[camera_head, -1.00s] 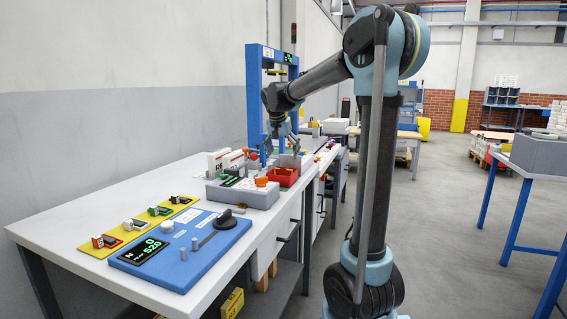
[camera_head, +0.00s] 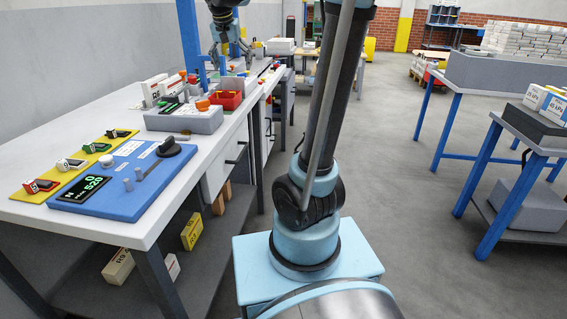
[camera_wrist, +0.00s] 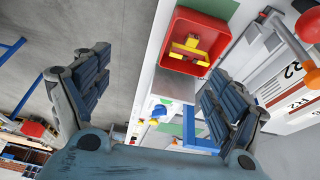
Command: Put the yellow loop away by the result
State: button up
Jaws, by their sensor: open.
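My gripper (camera_head: 232,50) is above the far part of the bench in the head view. In the wrist view my gripper (camera_wrist: 156,75) is open, its fingers wide apart, with nothing between them. A red bin (camera_head: 238,101) stands on the bench; the wrist view shows it too (camera_wrist: 167,50), beyond the fingertips. A yellow piece (camera_wrist: 190,47) lies in the bin; I cannot tell whether it is the yellow loop. A blue panel (camera_head: 128,178) at the near end of the bench carries a dark display (camera_head: 88,187) reading 0 and 520.
A grey fixture with orange parts (camera_head: 184,120) stands between the panel and the bin. A yellow strip (camera_head: 75,167) carries several small counters. White boxes (camera_head: 155,88) and a blue frame post (camera_head: 190,35) stand behind. Blue-legged tables (camera_head: 490,75) are at right; the floor between is clear.

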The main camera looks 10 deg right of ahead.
jog(key=s+d+f+n, duration=0.1)
jog(key=s+d+f, duration=0.3)
jog(key=s+f, duration=0.5)
jog(key=s+d+f+n+g+y, duration=0.1)
jog(key=s+d+f, duration=0.3)
jog(key=s+f, duration=0.5)
jog(key=s+d+f+n, duration=0.2)
jog(key=s+d+f, duration=0.2)
jog(key=s+f, duration=0.5)
jog(key=s, duration=0.6)
jog(key=shift+d+y, duration=0.3)
jog(key=shift+d, duration=0.1)
